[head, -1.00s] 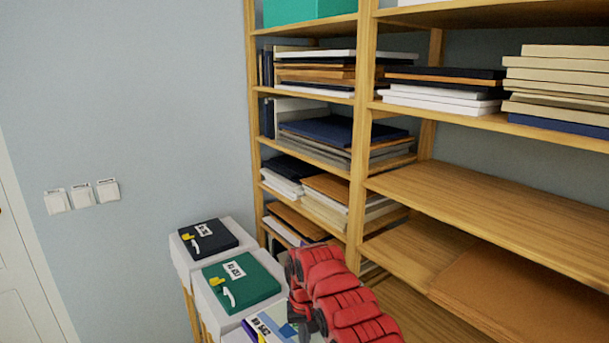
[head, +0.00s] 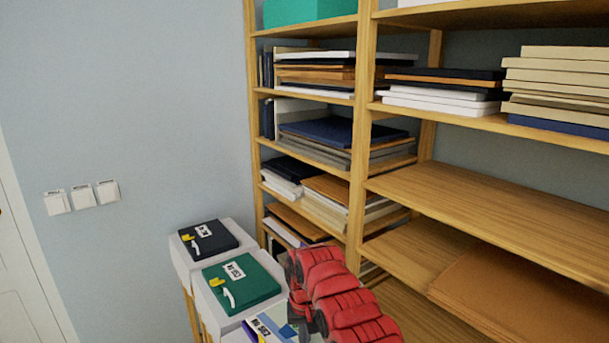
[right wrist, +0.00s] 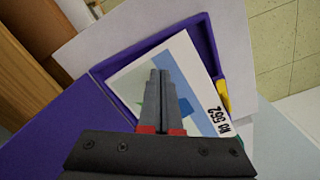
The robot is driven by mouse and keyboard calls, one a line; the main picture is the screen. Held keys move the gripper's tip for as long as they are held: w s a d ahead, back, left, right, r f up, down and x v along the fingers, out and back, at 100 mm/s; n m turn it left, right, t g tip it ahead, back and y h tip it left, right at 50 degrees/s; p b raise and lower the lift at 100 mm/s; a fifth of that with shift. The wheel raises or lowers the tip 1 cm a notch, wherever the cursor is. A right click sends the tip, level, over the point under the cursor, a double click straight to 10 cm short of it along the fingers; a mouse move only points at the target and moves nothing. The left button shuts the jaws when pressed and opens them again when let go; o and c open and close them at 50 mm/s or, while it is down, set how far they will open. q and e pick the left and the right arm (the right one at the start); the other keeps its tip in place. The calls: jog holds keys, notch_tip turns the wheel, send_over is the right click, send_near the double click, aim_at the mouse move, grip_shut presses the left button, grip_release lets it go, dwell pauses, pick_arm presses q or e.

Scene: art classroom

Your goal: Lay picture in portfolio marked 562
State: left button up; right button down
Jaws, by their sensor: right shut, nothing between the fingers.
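The purple portfolio (right wrist: 213,45) lies open on a white surface in the right wrist view. Its label reads NO 562, and a yellow tab sits on its edge. A picture (right wrist: 188,66) with a pale border and blue and beige areas lies inside its purple rim, slightly turned. The portfolio's label also shows at the bottom of the head view (head: 262,329). My right gripper (right wrist: 161,74) is shut and empty over the picture, hiding its middle; I cannot tell whether the tips touch it. My left gripper is not in view.
A green portfolio (head: 240,281) and a black one (head: 208,238) lie on white stands farther back. A wooden shelf unit (head: 357,150) with stacked boards stands close on the right. The wall at left is bare except for several switches (head: 82,196).

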jog(key=shift+f+b, duration=0.6)
jog(key=shift+f, duration=0.25)
dwell(0.8)
jog(key=shift+s+a+p, duration=0.25)
jog(key=shift+s+p, duration=0.05)
jog(key=shift+p, duration=0.65)
dwell(0.6)
jog(key=shift+s+a+f+p, duration=0.1)
jog(key=shift+s+a+p, duration=0.65)
jog(key=shift+p, duration=0.8)
dwell(1.7)
jog(key=shift+r+p, duration=1.35)
jog(key=shift+r, duration=1)
jog(key=shift+r+p, duration=0.4)
jog(key=shift+r, duration=0.75)
